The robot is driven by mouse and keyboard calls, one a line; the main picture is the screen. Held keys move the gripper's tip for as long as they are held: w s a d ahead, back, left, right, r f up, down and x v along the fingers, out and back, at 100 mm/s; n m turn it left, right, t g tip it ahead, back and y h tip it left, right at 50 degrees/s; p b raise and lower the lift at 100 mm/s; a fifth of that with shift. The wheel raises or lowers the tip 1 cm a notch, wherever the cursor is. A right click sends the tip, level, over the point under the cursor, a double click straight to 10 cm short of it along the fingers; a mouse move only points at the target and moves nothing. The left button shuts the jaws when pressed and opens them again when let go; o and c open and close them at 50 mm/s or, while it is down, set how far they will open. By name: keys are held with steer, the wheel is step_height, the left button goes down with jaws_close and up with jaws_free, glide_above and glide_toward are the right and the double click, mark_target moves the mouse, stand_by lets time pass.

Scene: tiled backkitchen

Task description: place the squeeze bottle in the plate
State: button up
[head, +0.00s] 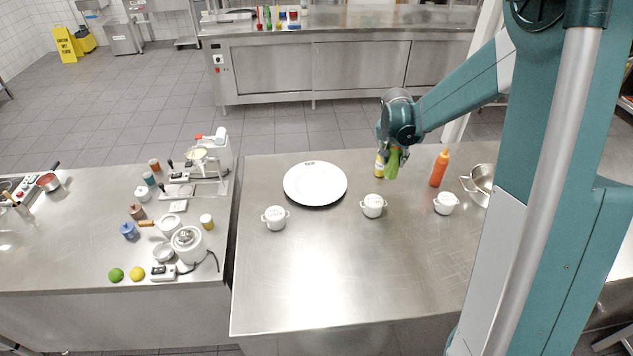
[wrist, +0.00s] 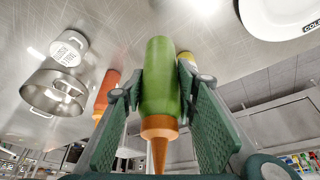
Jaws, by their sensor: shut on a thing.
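The green squeeze bottle (head: 394,164) has an orange nozzle, which points toward the camera in the wrist view. My gripper (head: 393,150) is shut on this bottle; in the wrist view its two fingers flank the green body (wrist: 161,78). I cannot tell for sure how far its base is above the counter. The white round plate (head: 314,183) lies on the steel counter to the left of my gripper, empty. Part of the plate (wrist: 285,18) also shows at the wrist view's top right.
A yellow bottle (head: 379,166) stands just beside the held bottle. An orange bottle (head: 438,168) and a metal pot (head: 481,184) stand to the right. White lidded pots (head: 373,206) stand in front and near the plate (head: 275,217). The counter's front is clear.

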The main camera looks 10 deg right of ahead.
steer(key=w+a+n, duration=0.1)
steer(key=w+a, duration=0.3)
steer(key=a, duration=1)
steer(key=w+a+n+y, duration=0.1)
steer(key=w+a, duration=0.3)
steer(key=a, duration=0.9)
steer(key=shift+a+r+n+t+b, duration=0.3)
steer(key=shift+a+r+n, duration=0.1)
steer(key=shift+n, duration=0.2)
steer(key=shift+f, duration=0.15)
step_height(320, 180, down, 6)
steer(key=shift+f, duration=0.1)
steer(key=shift+f+p, duration=0.3)
steer(key=shift+f, duration=1.5)
steer(key=shift+f, duration=0.2)
steer(key=o, duration=1)
